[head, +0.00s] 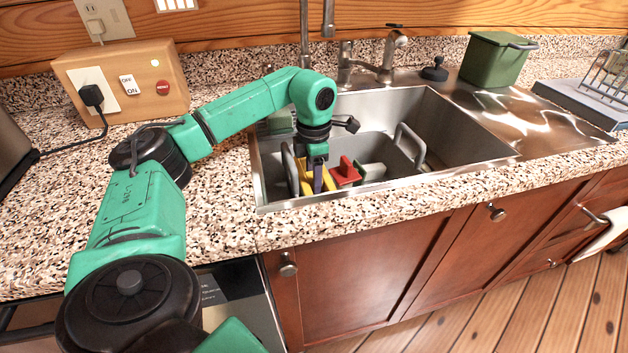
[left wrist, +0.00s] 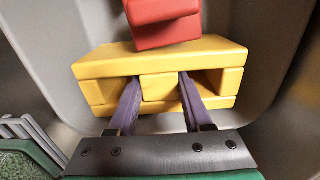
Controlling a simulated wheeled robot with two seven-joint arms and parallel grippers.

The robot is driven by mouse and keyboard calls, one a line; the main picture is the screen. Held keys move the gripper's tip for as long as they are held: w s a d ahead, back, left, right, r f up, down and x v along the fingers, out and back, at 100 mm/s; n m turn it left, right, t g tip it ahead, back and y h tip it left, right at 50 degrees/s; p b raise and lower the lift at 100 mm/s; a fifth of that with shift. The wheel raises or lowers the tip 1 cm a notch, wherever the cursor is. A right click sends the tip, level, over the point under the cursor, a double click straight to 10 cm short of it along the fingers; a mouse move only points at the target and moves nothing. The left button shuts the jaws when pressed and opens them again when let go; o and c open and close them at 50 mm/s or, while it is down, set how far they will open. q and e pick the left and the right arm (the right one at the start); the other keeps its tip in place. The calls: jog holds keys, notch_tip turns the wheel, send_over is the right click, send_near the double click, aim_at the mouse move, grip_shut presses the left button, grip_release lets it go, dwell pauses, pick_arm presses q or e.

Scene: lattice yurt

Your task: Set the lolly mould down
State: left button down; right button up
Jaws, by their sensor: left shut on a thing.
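A yellow blocky piece with slots, which I take for the lolly mould (left wrist: 160,62), is in the left wrist view, and it also shows in the head view (head: 327,180) inside the sink. My left gripper (head: 318,185) points down into the sink. Its two purple fingers are shut on the middle part of the yellow piece, seen in the left wrist view (left wrist: 160,88). A red piece (head: 345,172) is close beside the yellow one; whether they touch is unclear. The underside of the yellow piece is hidden. My right gripper is not in view.
The steel sink (head: 462,118) holds a grey insert with upright handles (head: 410,143) and a pale item right of the red piece. A tap (head: 392,55) stands behind, a green bin (head: 494,60) and dish rack (head: 590,90) at right. Speckled counter (head: 225,225) is clear at the front left.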

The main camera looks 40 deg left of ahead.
pick_arm(q)
jog(key=shift+f, duration=0.1)
jog(key=shift+f, duration=0.1)
jog(key=shift+c, duration=1.6)
grip_release()
notch_tip(320, 180, up, 12)
jog(key=p, duration=0.2)
jog(key=shift+r, duration=0.2)
